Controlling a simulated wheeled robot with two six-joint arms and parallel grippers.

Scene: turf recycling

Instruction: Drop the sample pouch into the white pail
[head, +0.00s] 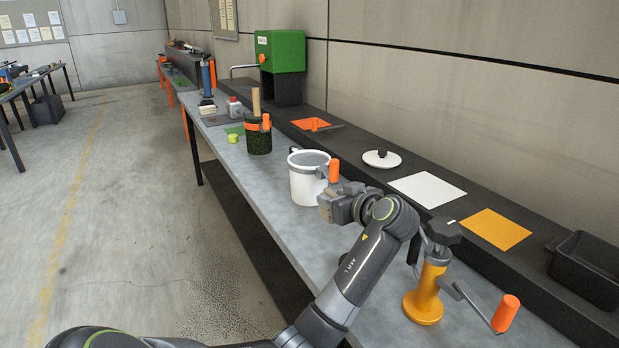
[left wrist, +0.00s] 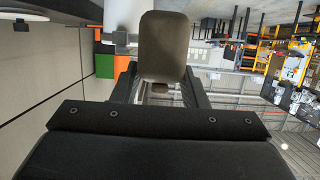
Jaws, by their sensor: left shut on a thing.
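The white pail (head: 303,187) stands upright on the grey workbench, with a grey and orange grip at its right side. My left gripper (head: 334,204) is just right of the pail, near its wall. In the left wrist view my left gripper (left wrist: 160,85) is shut on the sample pouch (left wrist: 165,48), a brownish-grey rounded shape between the fingers. In the head view I cannot clearly tell the pouch from the gripper. A white part of the pail (left wrist: 124,14) shows beyond the pouch in the left wrist view. My right gripper is not in view.
A dark green canister (head: 258,142) with an orange band stands behind the pail. A yellow crank stand (head: 425,292) stands in front, right of my arm. A white lid (head: 381,159), white mat (head: 427,189), orange mat (head: 496,229) and black bin (head: 588,266) line the rear ledge.

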